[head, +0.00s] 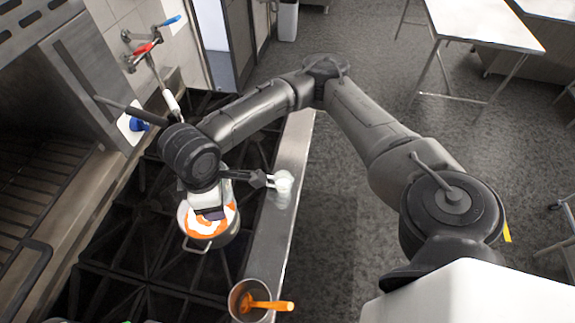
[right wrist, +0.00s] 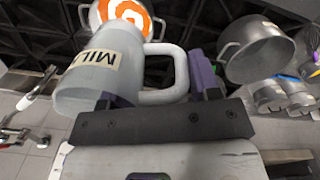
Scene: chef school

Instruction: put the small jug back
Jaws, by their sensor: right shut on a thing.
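The small jug (right wrist: 105,65) is pale and translucent, with a label reading "MIL" and a looped handle. My left gripper is not in view.
A pot with orange and white contents (head: 205,238) stands on the black stove grates, close under my right wrist. A smaller pot with an orange utensil (head: 247,300) is at the stove's front edge. Taps (head: 145,48) are on the wall.

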